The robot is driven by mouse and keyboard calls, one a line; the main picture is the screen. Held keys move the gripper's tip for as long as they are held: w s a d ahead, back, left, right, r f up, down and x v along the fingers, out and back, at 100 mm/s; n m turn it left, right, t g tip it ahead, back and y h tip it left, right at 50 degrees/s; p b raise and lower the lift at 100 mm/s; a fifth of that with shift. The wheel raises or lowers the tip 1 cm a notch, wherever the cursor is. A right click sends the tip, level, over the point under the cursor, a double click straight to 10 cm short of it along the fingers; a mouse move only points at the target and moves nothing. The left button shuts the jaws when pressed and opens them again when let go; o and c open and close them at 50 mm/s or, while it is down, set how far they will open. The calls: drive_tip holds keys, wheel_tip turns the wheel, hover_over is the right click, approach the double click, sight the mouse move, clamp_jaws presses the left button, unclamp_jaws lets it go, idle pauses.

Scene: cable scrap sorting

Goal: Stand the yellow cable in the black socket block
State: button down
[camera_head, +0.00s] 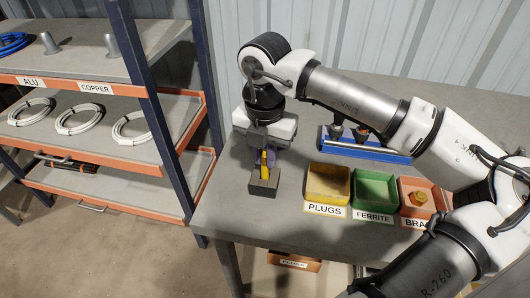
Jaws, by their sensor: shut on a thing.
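The black socket block (263,188) sits on the grey table near its left edge. My gripper (266,152) points down right above the block and is shut on the yellow cable (264,171). The cable stands about upright between the fingers, with its lower end at the top of the block. I cannot tell whether that end is inside the socket or just above it. The fingers hide the cable's upper part.
To the right stand a yellow bin (328,184) labelled PLUGS, a green bin (376,190) labelled FERRITE and an orange bin (420,196) holding a brass-coloured piece. A blue tool rack (365,150) stands behind them. A shelf unit (150,65) with cable coils is at the left.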

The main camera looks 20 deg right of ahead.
drive_tip(key=shift+f+b, duration=0.6)
drive_tip(key=shift+b, duration=0.1)
drive_tip(key=c, duration=1.3)
unclamp_jaws()
drive_tip(key=shift+r+p, duration=1.65)
drive_tip(key=shift+r, duration=1.95)
